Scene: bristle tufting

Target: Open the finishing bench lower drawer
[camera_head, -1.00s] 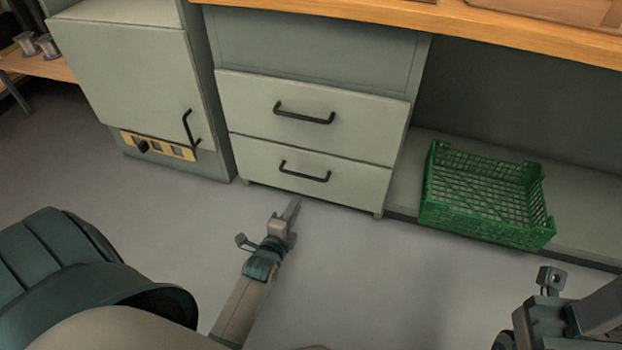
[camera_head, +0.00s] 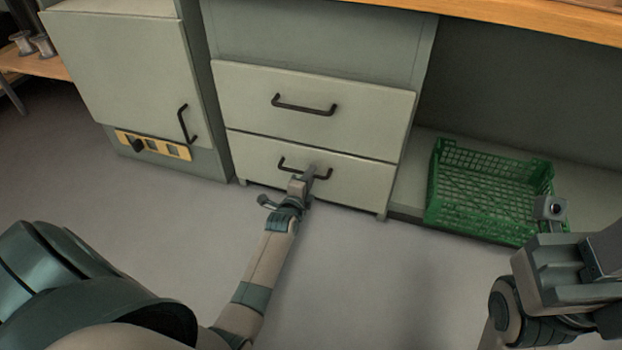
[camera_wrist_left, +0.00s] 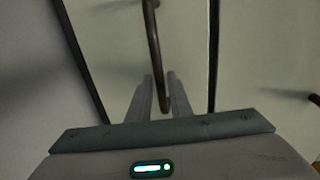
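The finishing bench lower drawer (camera_head: 350,185) has a pale grey-green front and is shut, below the upper drawer front. It also shows in the left wrist view (camera_wrist_left: 118,45). Its dark bar handle (camera_head: 287,165) is partly hidden by my left gripper (camera_head: 311,172) in the head view. In the left wrist view, my left gripper (camera_wrist_left: 163,92) is open, with one finger on each side of the handle (camera_wrist_left: 155,40). I cannot tell whether the fingers touch the bar. My right arm is at the lower right; its wrist (camera_head: 560,265) shows, but its fingertips do not.
The upper drawer (camera_head: 370,110) is shut, with its own bar handle (camera_head: 304,107). A cabinet (camera_head: 120,75) with a yellow control panel stands to the left. A green crate (camera_head: 480,195) sits on the low shelf to the right. The floor before the drawers is clear.

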